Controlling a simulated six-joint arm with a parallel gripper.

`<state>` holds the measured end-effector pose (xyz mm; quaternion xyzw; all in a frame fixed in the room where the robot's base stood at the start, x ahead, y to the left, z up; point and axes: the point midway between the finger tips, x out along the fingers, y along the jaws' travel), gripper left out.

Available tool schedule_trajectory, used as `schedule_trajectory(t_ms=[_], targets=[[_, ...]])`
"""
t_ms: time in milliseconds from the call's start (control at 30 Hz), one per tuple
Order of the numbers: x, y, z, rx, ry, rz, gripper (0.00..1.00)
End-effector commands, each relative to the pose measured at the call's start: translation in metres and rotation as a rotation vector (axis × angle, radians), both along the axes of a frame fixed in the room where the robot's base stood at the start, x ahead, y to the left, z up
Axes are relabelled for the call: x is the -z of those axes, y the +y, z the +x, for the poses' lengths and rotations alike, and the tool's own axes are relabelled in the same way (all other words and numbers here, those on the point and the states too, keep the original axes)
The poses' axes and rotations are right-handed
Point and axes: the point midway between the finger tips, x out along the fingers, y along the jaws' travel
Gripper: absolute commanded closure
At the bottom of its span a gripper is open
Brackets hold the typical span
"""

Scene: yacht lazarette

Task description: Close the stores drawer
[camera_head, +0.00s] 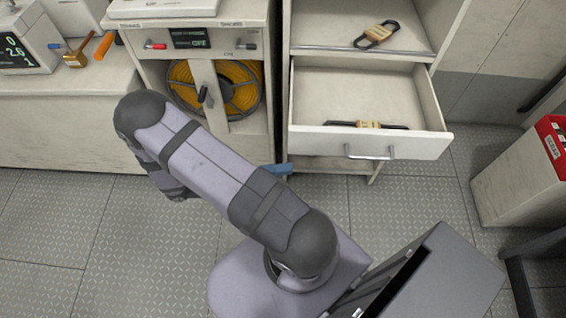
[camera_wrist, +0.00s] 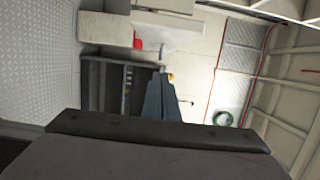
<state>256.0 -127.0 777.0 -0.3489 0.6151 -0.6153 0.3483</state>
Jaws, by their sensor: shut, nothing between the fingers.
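The stores drawer (camera_head: 352,144) stands pulled out from the cream cabinet in the head view, its inside visible from above. A metal bar handle (camera_head: 370,154) is on its pale front. A dark, thin item with a tan label (camera_head: 368,125) lies inside the drawer. My gripper is mostly hidden behind my arm in the head view; a small blue-grey part, seemingly its fingers, shows left of the drawer front and apart from the handle. In the wrist view my gripper (camera_wrist: 161,76) has its fingers together and holds nothing. Whether it touches the drawer cannot be told.
A shelf (camera_head: 325,30) above the drawer holds a dark shackle-like item with a tan label (camera_head: 377,35). A cabinet with an orange hose reel (camera_head: 180,85) stands left. A cream box with red contents (camera_head: 552,140) stands right. Floor in front of the drawer (camera_head: 420,195) is clear.

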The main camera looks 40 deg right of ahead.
Motion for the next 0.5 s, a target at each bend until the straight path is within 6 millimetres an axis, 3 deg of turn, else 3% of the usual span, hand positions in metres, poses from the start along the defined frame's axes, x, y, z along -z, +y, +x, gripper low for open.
schedule_trajectory(t_ms=[500], targets=[[-0.002,-0.075,-0.047,0.005,0.003,0.002,1.00]])
